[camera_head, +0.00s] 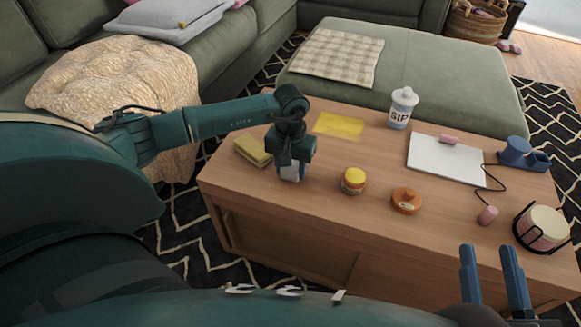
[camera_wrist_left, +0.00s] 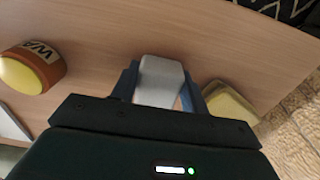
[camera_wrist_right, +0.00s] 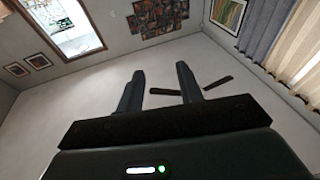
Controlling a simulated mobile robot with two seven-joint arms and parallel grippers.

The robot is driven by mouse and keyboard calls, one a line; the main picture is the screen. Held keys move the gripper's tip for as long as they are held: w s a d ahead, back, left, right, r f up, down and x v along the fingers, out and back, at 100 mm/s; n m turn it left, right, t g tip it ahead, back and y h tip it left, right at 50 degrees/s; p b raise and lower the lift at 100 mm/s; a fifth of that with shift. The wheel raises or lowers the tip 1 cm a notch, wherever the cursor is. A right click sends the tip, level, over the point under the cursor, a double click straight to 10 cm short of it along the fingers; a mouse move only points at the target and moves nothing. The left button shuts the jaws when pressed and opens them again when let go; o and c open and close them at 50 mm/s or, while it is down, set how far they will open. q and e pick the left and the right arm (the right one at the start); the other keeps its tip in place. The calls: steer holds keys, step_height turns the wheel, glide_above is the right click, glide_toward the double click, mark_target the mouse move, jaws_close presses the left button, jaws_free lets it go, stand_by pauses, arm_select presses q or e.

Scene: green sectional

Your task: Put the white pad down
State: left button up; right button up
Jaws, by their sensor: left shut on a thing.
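The white pad (camera_wrist_left: 160,80) is between the fingers of my left gripper (camera_wrist_left: 160,88), which is shut on it. In the head view the pad (camera_head: 290,171) shows just below the left gripper (camera_head: 290,165), over the left part of the wooden coffee table (camera_head: 300,215). I cannot tell whether the pad touches the tabletop. My right gripper (camera_head: 493,260) is open and empty at the lower right, in front of the table. In the right wrist view its fingers (camera_wrist_right: 160,88) are apart with nothing between them.
A yellow-green sponge (camera_head: 253,152) lies left of the left gripper. A yellow-lidded jar (camera_head: 354,181) and an orange round item (camera_head: 406,200) stand to the right. Behind are a yellow sheet (camera_head: 339,125), a SIP cup (camera_head: 402,108) and a white board (camera_head: 445,162).

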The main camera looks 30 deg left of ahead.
arm_select(q)
steer(key=shift+f, duration=0.1)
arm_select(e)
steer(key=shift+f, duration=0.1)
arm_select(q)
steer(key=shift+f, duration=0.15)
steer(key=o, duration=1)
arm_select(e)
steer(key=shift+r, duration=0.35)
